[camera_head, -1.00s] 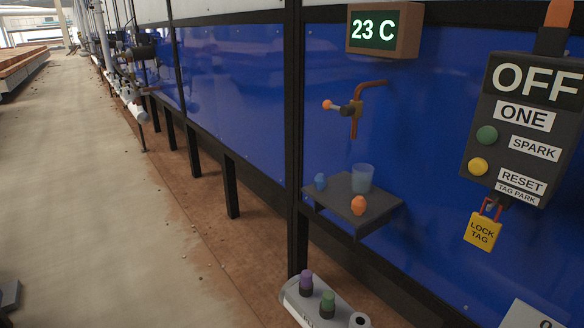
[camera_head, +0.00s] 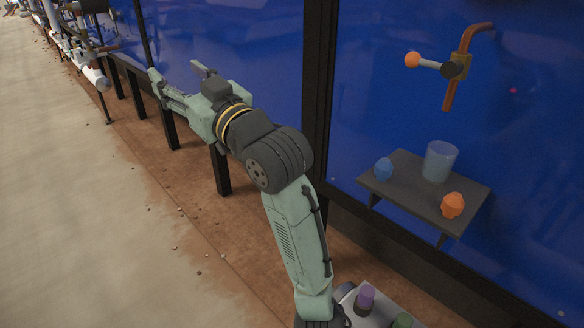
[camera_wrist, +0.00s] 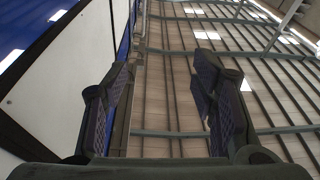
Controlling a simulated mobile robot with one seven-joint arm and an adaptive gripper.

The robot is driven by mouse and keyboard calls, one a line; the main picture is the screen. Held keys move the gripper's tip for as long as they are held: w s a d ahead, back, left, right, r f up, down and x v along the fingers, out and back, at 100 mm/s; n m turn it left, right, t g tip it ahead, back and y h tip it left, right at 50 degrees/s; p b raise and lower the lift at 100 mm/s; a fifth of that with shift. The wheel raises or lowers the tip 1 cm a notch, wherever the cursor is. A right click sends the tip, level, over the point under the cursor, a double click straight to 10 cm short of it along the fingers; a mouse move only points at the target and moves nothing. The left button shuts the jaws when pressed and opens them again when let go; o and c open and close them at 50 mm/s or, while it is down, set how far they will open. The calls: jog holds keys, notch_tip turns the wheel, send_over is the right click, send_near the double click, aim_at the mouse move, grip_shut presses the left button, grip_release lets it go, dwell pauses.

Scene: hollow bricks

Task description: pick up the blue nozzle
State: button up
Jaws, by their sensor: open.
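The blue nozzle (camera_head: 383,168) sits at the left end of a small dark shelf (camera_head: 408,199) on the blue wall, in the head view. My gripper (camera_head: 174,80) is open and empty, well to the left of the shelf and higher in the picture. In the wrist view the two fingers (camera_wrist: 163,95) are apart with nothing between them. That view faces the ceiling, and the nozzle does not show in it.
A clear cup (camera_head: 439,161) and an orange nozzle (camera_head: 452,205) share the shelf. A tap (camera_head: 456,66) with an orange-ended lever is above it. A dark post (camera_head: 318,90) stands between my gripper and the shelf. Purple (camera_head: 365,299) and green (camera_head: 402,320) pieces are below.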

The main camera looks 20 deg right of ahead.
jog(key=d+f+m+h, duration=0.2)
jog(key=d+f+h, duration=0.1)
jog(key=d, duration=0.6)
jog(key=m+g+h+b, duration=0.3)
jog(key=m+g+h, duration=0.2)
jog(key=m+h, duration=0.15)
send_near(389, 164)
jog(key=w, duration=0.2)
jog(key=shift+n+h, duration=0.45)
jog(key=shift+h, duration=0.1)
jog(key=x, duration=0.3)
jog(key=p+x, duration=0.1)
jog(key=x, duration=0.5)
jog(key=shift+w+a+f+p, duration=0.2)
jog(key=shift+a+f+p, duration=0.1)
jog(key=shift+f, duration=0.15)
jog(key=shift+c, duration=0.2)
grip_shut()
